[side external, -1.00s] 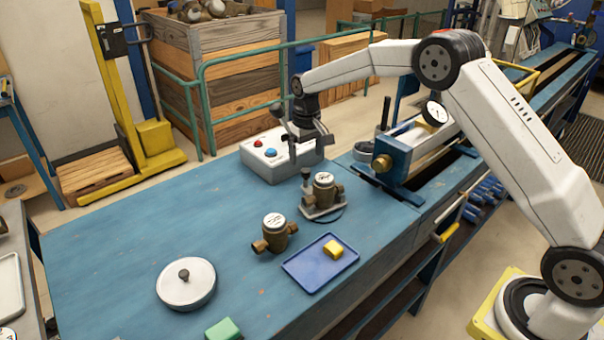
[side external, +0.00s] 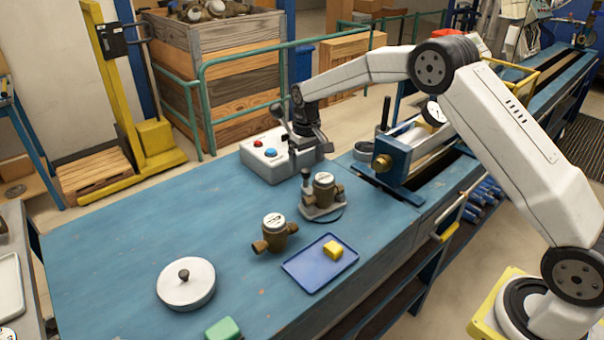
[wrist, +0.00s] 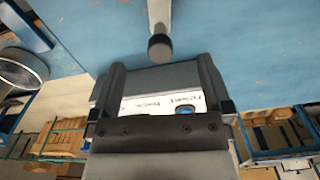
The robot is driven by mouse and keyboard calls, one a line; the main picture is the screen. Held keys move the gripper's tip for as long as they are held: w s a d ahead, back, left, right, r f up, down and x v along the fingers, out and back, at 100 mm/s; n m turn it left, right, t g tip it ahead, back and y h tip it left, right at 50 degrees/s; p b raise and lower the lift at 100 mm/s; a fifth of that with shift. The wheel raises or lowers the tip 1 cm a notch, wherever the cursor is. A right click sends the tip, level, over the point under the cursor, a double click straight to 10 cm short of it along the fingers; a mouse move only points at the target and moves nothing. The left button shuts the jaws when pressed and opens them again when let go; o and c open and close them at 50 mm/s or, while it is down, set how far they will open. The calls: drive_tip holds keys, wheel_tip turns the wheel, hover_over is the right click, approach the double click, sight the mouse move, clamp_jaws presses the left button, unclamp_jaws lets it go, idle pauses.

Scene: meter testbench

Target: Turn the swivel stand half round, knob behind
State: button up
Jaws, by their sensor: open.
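The swivel stand (side external: 317,213) is a small grey plate on a dark round base on the blue bench. It carries a brass meter (side external: 324,188) and an upright post with a dark knob (side external: 307,173) at its back left. In the wrist view, what looks like the same post and knob (wrist: 160,47) shows beyond the gripper. My gripper (side external: 307,155) is open and empty, pointing down just above and behind the post. In the wrist view, its fingers (wrist: 160,95) stand apart with nothing between them but background. The gripper appears clear of the knob; exact gap unclear.
A grey button box (side external: 262,165) stands close behind the gripper. A blue clamp fixture (side external: 395,165) is at the right. In front are another brass meter (side external: 274,232), a blue tray (side external: 305,270) with a yellow block, and a white round lid (side external: 186,290). The bench's left side is clear.

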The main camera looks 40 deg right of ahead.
drive_tip(key=shift+f, duration=1.1)
drive_tip(key=shift+c, duration=0.6)
drive_tip(key=shift+a, duration=0.9)
idle(0.7)
drive_tip(key=shift+o, duration=0.3)
drive_tip(key=shift+o, duration=0.3)
